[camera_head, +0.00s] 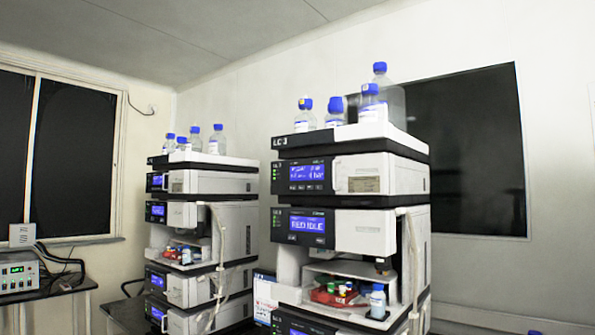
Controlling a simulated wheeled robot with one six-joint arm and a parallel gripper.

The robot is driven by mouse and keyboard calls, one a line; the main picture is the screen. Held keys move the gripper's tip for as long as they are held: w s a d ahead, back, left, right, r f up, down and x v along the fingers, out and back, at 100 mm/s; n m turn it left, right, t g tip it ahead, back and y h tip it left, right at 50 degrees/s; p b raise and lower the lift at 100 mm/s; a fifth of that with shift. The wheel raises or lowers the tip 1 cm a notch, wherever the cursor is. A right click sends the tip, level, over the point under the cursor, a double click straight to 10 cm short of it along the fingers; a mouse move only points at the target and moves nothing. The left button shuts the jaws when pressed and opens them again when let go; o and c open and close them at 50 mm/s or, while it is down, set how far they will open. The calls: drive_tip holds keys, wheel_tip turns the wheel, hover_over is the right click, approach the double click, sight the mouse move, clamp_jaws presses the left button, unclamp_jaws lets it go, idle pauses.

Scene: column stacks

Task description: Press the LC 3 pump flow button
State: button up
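The LC 3 column stack (345,140) stands right of centre, with "LC 3" on the front of its top tray. Below the tray is a white and black module (372,184) that may be the pump. It has a lit blue display (305,173) with small, unclear text. A row of small dark buttons (306,188) runs under this display; I cannot tell which is the flow button. The module beneath has a blue display (307,225) that seems to read "RED IDLE". My gripper is not in view.
Blue-capped bottles (370,105) stand on the LC 3 tray. An open bay (335,270) below holds vials. A similar stack (205,240) stands left and farther back. A small instrument (18,272) sits on a table at far left. A dark wall panel (480,150) hangs behind.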

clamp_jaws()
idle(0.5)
